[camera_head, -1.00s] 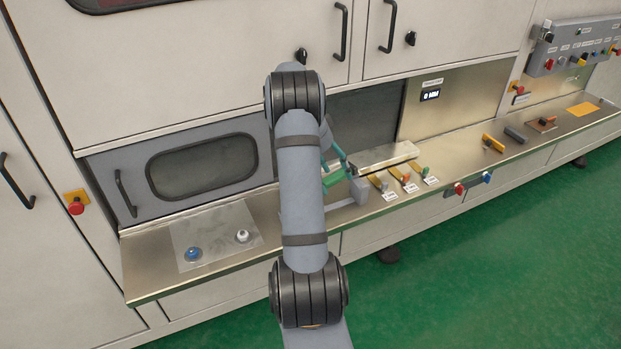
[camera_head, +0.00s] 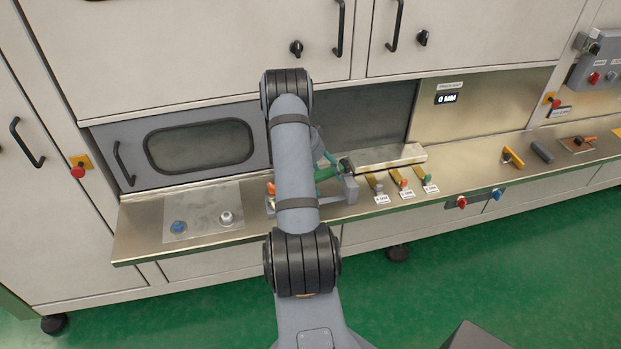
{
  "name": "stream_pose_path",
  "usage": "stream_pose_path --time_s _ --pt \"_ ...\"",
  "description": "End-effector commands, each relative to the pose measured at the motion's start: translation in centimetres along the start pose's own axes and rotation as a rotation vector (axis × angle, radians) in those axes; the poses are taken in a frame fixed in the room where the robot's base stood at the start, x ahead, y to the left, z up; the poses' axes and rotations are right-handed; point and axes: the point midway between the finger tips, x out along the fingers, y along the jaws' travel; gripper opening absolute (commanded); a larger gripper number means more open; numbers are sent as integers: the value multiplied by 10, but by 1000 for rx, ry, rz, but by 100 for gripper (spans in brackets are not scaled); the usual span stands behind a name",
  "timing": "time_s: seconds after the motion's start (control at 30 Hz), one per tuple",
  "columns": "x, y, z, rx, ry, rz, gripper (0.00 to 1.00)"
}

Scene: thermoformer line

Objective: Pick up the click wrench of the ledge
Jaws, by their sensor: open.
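A green tool with a dark end (camera_head: 346,166), which looks like the click wrench, lies on the metal ledge (camera_head: 255,196) behind my arm. Its middle is hidden. A grey holder (camera_head: 350,190) stands at its right end. A small orange piece (camera_head: 270,188) shows left of my arm; I cannot tell whether it is part of the same tool. My gripper is hidden behind my own arm, which crosses the middle of the view. A slanted teal part shows beside the arm, but I cannot tell what it belongs to. Contact with the wrench cannot be seen.
A metal bar (camera_head: 385,157) and several tagged tools (camera_head: 400,180) lie right of the holder. A yellow piece (camera_head: 512,157) and a dark block (camera_head: 542,151) lie farther right. A plate (camera_head: 203,212) with blue and white knobs is at left. Closed cabinet doors stand behind.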

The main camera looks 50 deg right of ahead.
Motion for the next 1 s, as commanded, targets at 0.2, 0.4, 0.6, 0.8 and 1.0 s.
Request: stream_pose_path --time_s 0.2,0.4,0.6,0.8,1.0 --pt "0 0 0 -1 0 0 54" --pt "0 0 0 -1 0 0 42" --pt "0 0 0 -1 0 0 30" --pt "0 0 1 -1 0 0 18" --pt "0 0 1 -1 0 0 7"
